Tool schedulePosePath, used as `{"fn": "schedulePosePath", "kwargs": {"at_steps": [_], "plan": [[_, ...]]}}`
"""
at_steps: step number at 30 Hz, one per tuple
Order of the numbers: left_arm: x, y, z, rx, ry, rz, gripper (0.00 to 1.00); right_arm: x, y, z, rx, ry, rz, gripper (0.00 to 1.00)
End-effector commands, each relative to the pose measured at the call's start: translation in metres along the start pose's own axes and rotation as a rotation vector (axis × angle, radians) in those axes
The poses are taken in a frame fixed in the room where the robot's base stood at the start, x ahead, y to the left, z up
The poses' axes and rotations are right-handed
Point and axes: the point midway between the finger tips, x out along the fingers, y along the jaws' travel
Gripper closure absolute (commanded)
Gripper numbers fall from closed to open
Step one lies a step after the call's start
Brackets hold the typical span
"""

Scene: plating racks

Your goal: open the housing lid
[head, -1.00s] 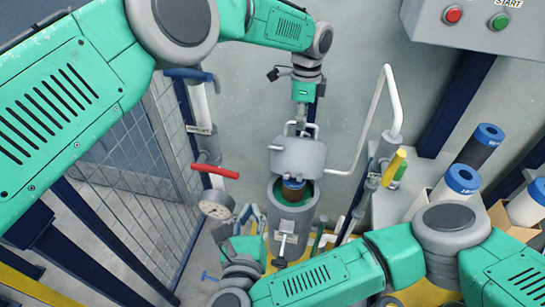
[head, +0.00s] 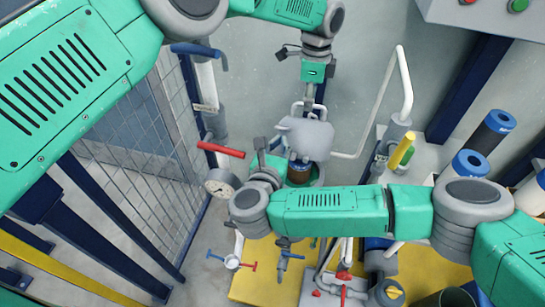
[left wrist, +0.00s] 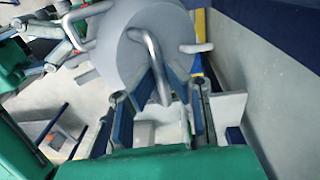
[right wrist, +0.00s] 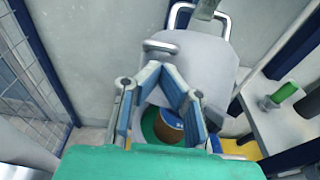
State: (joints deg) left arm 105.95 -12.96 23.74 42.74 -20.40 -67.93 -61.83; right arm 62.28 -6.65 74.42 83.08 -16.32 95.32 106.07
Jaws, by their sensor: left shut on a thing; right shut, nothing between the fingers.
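The grey housing lid (head: 304,139) stands tilted up behind the housing's mouth, leaving it uncovered. Inside the mouth I see a green ring (right wrist: 150,122) and a brown filter with a blue top (right wrist: 168,126). My left gripper (left wrist: 157,76) is shut on the lid's bar handle (left wrist: 143,38). My right gripper (right wrist: 165,68) is shut and empty, its tips just in front of the lid's smaller front handle (right wrist: 160,47); I cannot tell if they touch. In the head view, my right forearm hides most of the housing body.
A red lever (head: 221,149) and a pressure gauge (head: 221,182) are left of the housing. A mesh fence (head: 140,160) borders the left.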

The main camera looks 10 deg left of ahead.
Motion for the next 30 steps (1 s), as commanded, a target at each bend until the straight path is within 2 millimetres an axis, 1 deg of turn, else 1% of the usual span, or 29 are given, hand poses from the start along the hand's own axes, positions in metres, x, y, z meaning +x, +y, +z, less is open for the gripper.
{"fn": "schedulePosePath", "kwargs": {"at_steps": [1, 5, 15, 21, 27, 28, 29, 30], "plan": [[-0.002, 0.001, -0.008, 0.007, 0.014, -0.003, 1.0, 0.003, 0.0, 0.003, 0.0, -0.001, 0.0, 1.0], [-0.002, 0.001, -0.008, 0.007, 0.014, -0.003, 1.0, 0.007, 0.0, 0.007, 0.0, 0.0, 0.0, 1.0], [-0.002, 0.001, -0.008, 0.006, 0.014, -0.003, 1.0, 0.008, 0.0, 0.009, -0.001, 0.0, 0.0, 1.0], [-0.002, 0.002, -0.007, 0.007, 0.012, 0.0, 1.0, 0.021, 0.001, 0.022, 0.0, -0.003, 0.0, 1.0], [-0.002, 0.006, -0.006, 0.008, 0.01, 0.006, 1.0, 0.021, 0.001, 0.027, 0.001, -0.012, -0.004, 1.0], [-0.002, 0.006, -0.006, 0.008, 0.009, 0.007, 0.87, 0.021, 0.001, 0.028, 0.002, -0.014, -0.004, 1.0], [-0.002, 0.007, -0.006, 0.008, 0.009, 0.008, 0.76, 0.021, 0.001, 0.028, 0.002, -0.014, -0.005, 1.0], [-0.001, 0.007, -0.006, 0.008, 0.008, 0.008, 0.69, 0.021, 0.001, 0.028, 0.003, -0.015, -0.005, 1.0]]}}
